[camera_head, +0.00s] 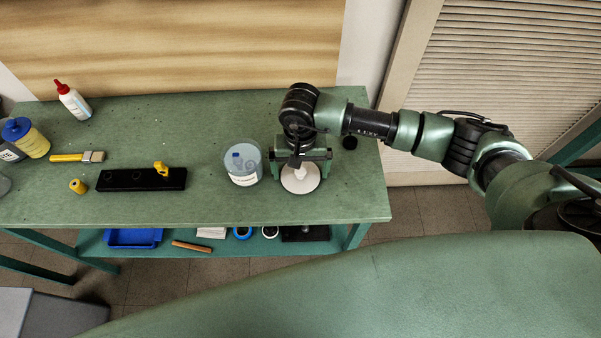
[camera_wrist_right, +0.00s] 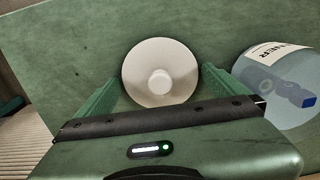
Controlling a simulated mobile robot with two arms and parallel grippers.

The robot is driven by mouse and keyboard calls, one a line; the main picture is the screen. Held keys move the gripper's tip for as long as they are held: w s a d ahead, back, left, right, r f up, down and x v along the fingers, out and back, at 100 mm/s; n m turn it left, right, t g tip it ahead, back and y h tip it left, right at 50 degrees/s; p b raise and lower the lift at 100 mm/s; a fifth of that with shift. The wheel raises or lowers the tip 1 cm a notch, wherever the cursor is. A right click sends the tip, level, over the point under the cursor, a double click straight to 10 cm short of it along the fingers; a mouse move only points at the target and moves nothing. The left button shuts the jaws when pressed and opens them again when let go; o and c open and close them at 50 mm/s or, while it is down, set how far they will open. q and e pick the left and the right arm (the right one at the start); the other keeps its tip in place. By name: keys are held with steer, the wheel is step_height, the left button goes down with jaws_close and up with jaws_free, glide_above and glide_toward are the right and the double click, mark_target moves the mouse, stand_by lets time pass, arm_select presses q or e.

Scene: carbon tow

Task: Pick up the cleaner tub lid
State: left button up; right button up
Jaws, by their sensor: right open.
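The cleaner tub lid is a white round disc (camera_head: 299,184) with a small raised knob at its centre, lying on the green bench. It also shows in the right wrist view (camera_wrist_right: 148,66). My right gripper (camera_head: 301,178) is above the lid, pointing down. In the right wrist view its green fingers (camera_wrist_right: 158,88) stand apart, one on each side of the knob, with nothing between them gripped. The clear cleaner tub (camera_head: 243,166) stands just left of the lid, open at the top, with a blue object inside. My left gripper is not in view.
The bench (camera_head: 220,205) also holds a black block (camera_head: 130,180), a yellow cap (camera_head: 78,186), a brush (camera_head: 80,157), a red-capped bottle (camera_head: 73,102) and a blue-lidded yellow bottle (camera_head: 30,140). A lower shelf carries a blue tray (camera_head: 132,238). The front strip is clear.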

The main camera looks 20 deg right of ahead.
steer(key=c, duration=0.9)
steer(key=shift+c, duration=0.7)
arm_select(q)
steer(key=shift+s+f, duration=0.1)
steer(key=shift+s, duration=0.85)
arm_select(e)
steer(key=shift+r, duration=0.15)
